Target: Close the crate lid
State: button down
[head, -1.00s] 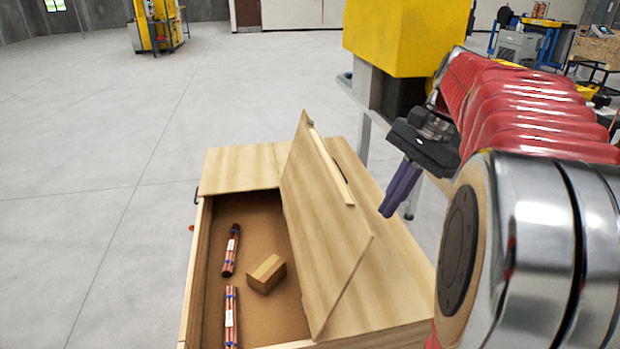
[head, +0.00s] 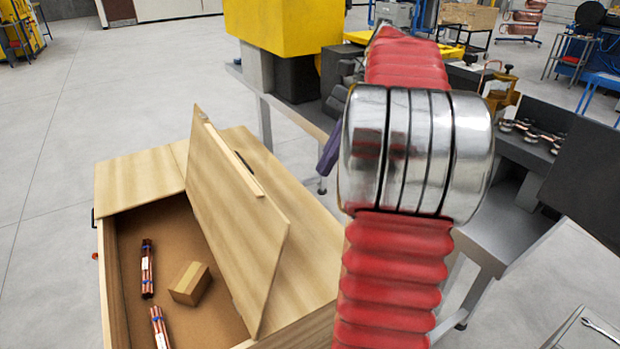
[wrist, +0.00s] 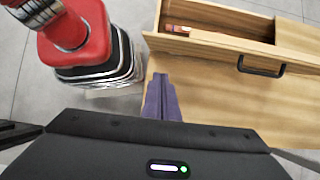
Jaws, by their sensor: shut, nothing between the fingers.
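The wooden crate (head: 116,285) stands on the floor at the lower left of the head view. Its hinged lid (head: 232,225) stands partly open, tilted up, and the inside shows. In the wrist view the crate (wrist: 290,122) fills the right side, with a black handle (wrist: 262,66) near its upper edge. My gripper (head: 328,155) is mostly hidden behind my arm in the head view; only purple fingertips show, right of the lid and apart from it. In the wrist view its purple fingers (wrist: 162,98) are shut and empty, over the near left side of the crate.
Inside the crate lie copper tube bundles (head: 147,268) and a small cardboard box (head: 190,283). A yellow machine (head: 285,25) on a bench stands behind the crate. Grey benches (head: 510,185) stand to the right. The floor left of the crate is clear.

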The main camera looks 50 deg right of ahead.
jog(key=w+a+f, duration=0.2)
jog(key=a+f, duration=0.4)
jog(key=a, duration=0.2)
jog(key=shift+a+f, duration=0.3)
jog(key=shift+f, duration=0.1)
jog(key=shift+w+a, duration=0.15)
jog(key=shift+a, duration=0.05)
